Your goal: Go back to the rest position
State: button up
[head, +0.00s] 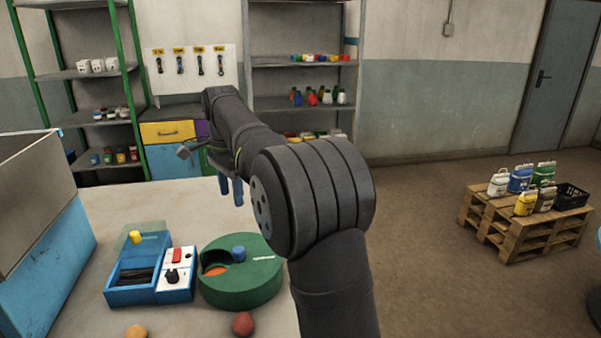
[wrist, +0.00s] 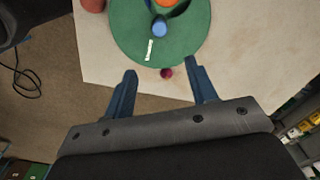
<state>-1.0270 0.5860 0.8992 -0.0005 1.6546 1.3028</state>
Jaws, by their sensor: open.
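My gripper (head: 231,188) hangs above the far part of the table in the head view, its blue fingers pointing down. In the wrist view the fingers of my gripper (wrist: 160,68) are spread apart with nothing held between them. The pale table (head: 120,215) lies below. The green round device (head: 240,285), with a blue knob and an orange opening, stands nearer than the gripper. It also shows ahead of the fingers in the wrist view (wrist: 130,40). A small dark red object (wrist: 166,73) lies at the device's edge, seen between the fingertips but apart from them.
A blue box (head: 135,280) and a white control box (head: 176,275) stand left of the green device. A tall blue-and-grey bin (head: 40,270) borders the left. Shelves (head: 305,65) stand behind.

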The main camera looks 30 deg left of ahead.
aim_at(238, 249)
notch_tip(238, 249, down, 18)
jog(key=shift+r, duration=0.2)
dwell(0.5)
jog(key=shift+f, duration=0.1)
jog(key=shift+n, duration=0.5)
jog(key=n, duration=0.8)
dwell(2.0)
jog(key=shift+n, duration=0.3)
